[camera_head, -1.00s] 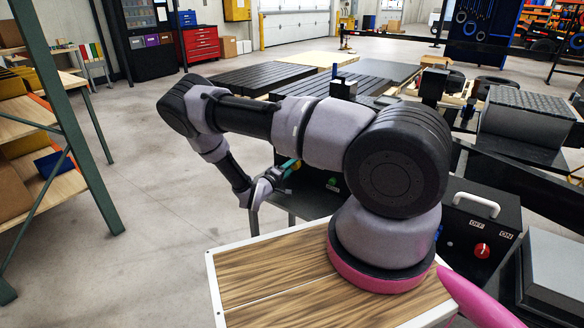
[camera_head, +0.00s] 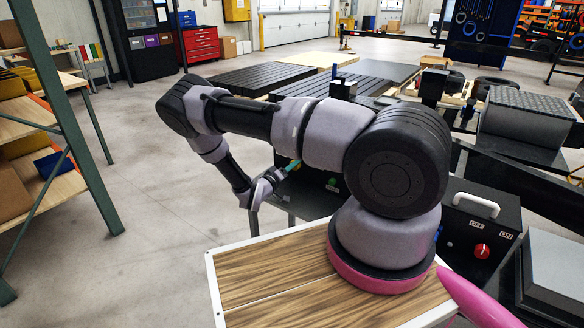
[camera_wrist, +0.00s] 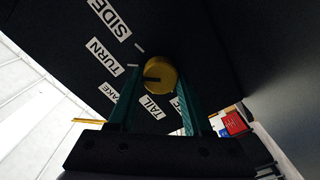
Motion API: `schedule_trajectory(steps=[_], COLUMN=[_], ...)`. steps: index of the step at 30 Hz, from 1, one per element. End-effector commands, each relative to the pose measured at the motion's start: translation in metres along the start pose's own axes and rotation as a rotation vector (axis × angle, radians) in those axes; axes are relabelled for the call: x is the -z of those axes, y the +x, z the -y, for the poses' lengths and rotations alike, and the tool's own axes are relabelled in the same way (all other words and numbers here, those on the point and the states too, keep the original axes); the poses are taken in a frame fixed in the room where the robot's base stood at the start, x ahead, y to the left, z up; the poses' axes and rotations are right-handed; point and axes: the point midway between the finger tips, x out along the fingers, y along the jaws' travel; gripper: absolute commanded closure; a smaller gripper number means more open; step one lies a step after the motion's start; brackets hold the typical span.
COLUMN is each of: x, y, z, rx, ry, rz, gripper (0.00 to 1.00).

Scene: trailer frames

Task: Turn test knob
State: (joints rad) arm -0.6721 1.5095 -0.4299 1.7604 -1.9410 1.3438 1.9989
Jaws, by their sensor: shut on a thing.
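The round yellow test knob (camera_wrist: 164,70) shows in the wrist view on a black panel (camera_wrist: 215,50), with a dark pointer mark on its left part. White labels around it read "SIDE" (camera_wrist: 110,18), "TURN" (camera_wrist: 105,57) and "TAIL" (camera_wrist: 152,107); another is partly hidden by a finger. My gripper (camera_wrist: 158,78) has its teal fingers on either side of the knob and is shut on it. In the head view, my gripper (camera_head: 293,165) is small, at the black box (camera_head: 310,200), and the knob cannot be made out there.
A second black box with a handle, "OFF" and "ON" labels and a red knob (camera_head: 481,251) stands at the right. A green button (camera_head: 333,182) is on the box near my gripper. A shelf rack (camera_head: 75,120) stands at the left; the floor (camera_head: 150,220) between is clear.

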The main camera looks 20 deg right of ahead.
Motion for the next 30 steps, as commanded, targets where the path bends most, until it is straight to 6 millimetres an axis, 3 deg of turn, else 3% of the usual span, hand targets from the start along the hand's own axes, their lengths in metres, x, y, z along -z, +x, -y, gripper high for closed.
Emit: schedule_trajectory(steps=[6, 7, 9, 20, 23, 30], x=[-0.001, -0.001, -0.001, 0.0, 0.0, 0.001], y=[-0.001, -0.002, -0.001, -0.003, -0.013, -0.061], z=[0.001, 0.001, 0.001, 0.001, 0.001, 0.001], rx=[0.004, 0.004, 0.004, 0.002, 0.003, 0.005], ry=[-0.002, -0.002, -0.002, -0.001, -0.001, -0.001], rz=[0.001, 0.001, 0.001, 0.0, 0.0, -0.001], gripper=[1.0, 0.46, 0.2, 0.2, 0.2, 0.2])
